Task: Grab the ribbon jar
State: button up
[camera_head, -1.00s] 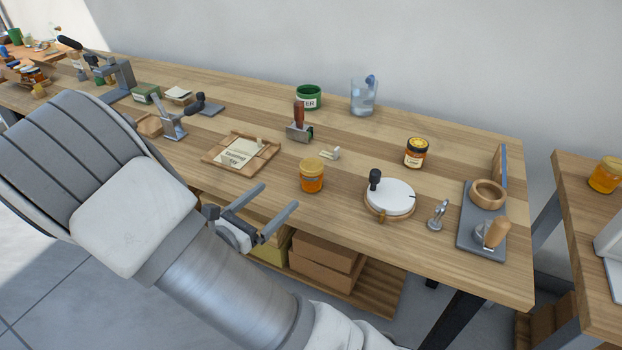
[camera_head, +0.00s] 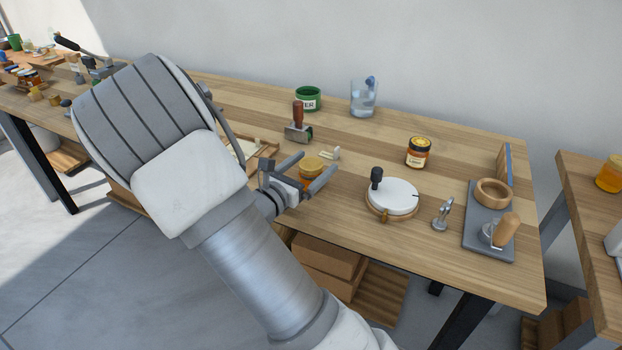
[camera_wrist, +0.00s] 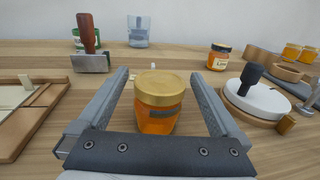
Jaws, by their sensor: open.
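A small amber honey jar with a gold lid (camera_head: 312,163) stands upright on the workbench; in the wrist view it is in the middle (camera_wrist: 158,98). A dull grey band crosses its front there; I cannot tell if it is a ribbon. My gripper (camera_head: 315,167) is open, its two fingers on either side of this jar with a gap on each side in the wrist view (camera_wrist: 160,78). A second amber jar with a dark-rimmed lid and a pale label (camera_head: 418,153) stands farther back to the right. No ribbon shows clearly on either.
A white round turntable with a black knob (camera_head: 392,195) stands right of my gripper. A stamp with a brown handle (camera_head: 299,122), a green tin (camera_head: 307,98) and a glass of water (camera_head: 364,97) stand behind. A wooden tray (camera_wrist: 20,130) lies left.

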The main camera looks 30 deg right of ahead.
aim_at(312, 162)
grip_shut()
dwell(0.5)
jog(key=shift+r, duration=0.15)
notch_tip(312, 162, up, 4)
jog(key=shift+p, duration=1.1)
jog(key=s+d+r+b, duration=0.1)
jog(key=s+d+r, duration=0.2)
jog(key=s+r, duration=0.3)
jog(key=s, duration=0.4)
jog(key=shift+s+d+r, duration=0.35)
jog(key=shift+d, duration=0.05)
